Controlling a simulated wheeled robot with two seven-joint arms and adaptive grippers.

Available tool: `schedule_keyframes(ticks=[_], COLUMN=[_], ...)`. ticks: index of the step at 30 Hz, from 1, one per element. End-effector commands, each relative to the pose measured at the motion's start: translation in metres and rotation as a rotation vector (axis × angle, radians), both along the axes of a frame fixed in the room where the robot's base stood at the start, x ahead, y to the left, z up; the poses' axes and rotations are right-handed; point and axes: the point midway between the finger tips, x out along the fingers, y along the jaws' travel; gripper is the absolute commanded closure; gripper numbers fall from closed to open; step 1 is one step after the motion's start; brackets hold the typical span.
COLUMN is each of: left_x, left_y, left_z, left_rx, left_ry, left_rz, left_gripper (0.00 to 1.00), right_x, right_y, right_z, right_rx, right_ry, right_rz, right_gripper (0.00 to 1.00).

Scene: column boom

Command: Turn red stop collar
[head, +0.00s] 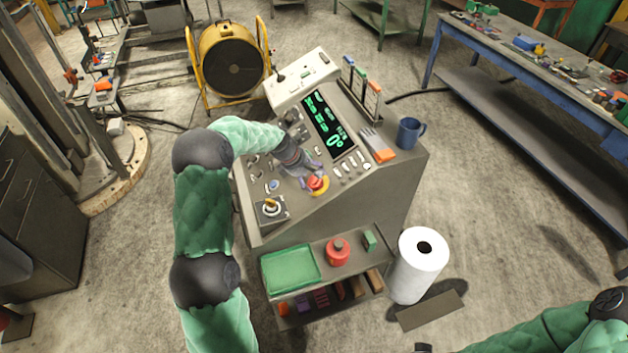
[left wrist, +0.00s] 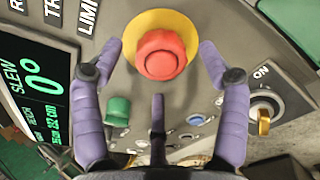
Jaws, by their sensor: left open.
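The red stop knob (head: 316,183) sits on a yellow round plate on the sloped face of the grey console. In the left wrist view the red knob (left wrist: 161,54) and its yellow plate (left wrist: 184,24) are large and near the top middle. My left gripper (head: 311,175) is open over the knob. In the left wrist view its purple fingers (left wrist: 161,48) stand to the left and right of the knob, with a gap on both sides. A third finger points up from below. No finger visibly grips the knob. My right gripper is out of view; only its green arm shows at lower right.
A shelf (head: 328,288) and a white roll (head: 418,265) stand in front.

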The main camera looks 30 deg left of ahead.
Motion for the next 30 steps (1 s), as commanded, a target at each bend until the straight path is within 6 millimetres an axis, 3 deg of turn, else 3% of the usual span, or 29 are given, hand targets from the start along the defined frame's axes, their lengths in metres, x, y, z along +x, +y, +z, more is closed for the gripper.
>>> schedule_keyframes(ticks=[6,16,17,22,30], left_x=[0.008,0.009,0.009,0.009,0.009], left_y=[-0.005,-0.006,-0.006,-0.006,-0.006], left_z=[-0.017,-0.019,-0.019,-0.019,-0.020], left_rx=[0.001,0.002,0.002,0.001,0.004], left_ry=[-0.001,-0.002,-0.002,-0.001,-0.004], left_rz=[-0.001,0.000,0.000,-0.001,-0.009], left_gripper=[0.24,0.24,0.30,0.78,0.80], right_x=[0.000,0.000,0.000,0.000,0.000], right_y=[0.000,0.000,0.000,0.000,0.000], right_z=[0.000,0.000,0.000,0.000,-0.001], right_rx=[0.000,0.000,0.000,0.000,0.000], right_ry=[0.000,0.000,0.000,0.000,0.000], right_rz=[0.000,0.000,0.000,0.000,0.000], right_gripper=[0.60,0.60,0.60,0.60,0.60])
